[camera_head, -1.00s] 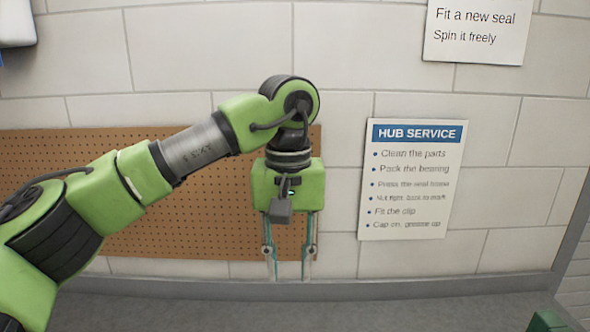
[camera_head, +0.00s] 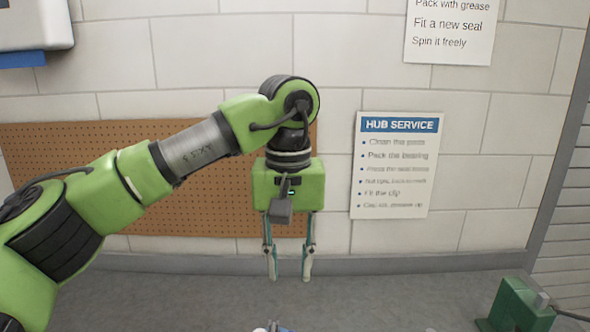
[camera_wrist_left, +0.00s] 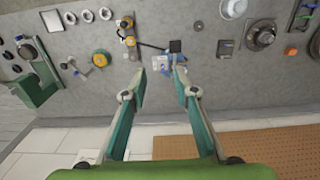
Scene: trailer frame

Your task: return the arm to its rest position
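My left arm reaches in from the left of the head view. Its green gripper (camera_head: 290,277) hangs fingers down in front of the wall, with the fingers apart and nothing between them. In the left wrist view the two fingers of the left gripper (camera_wrist_left: 160,88) also stand apart and empty. Small blue and dark parts (camera_wrist_left: 170,62) lie on the bench beyond the fingertips and look clear of them. My right gripper is in neither view.
Behind the arm are a brown pegboard (camera_head: 190,215) and a "HUB SERVICE" sheet (camera_head: 395,165). A green block (camera_head: 517,305) stands at the bench's lower right. The grey bench (camera_wrist_left: 215,95) holds several parts, including a large disc (camera_wrist_left: 262,35) and a yellow round part (camera_wrist_left: 102,58).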

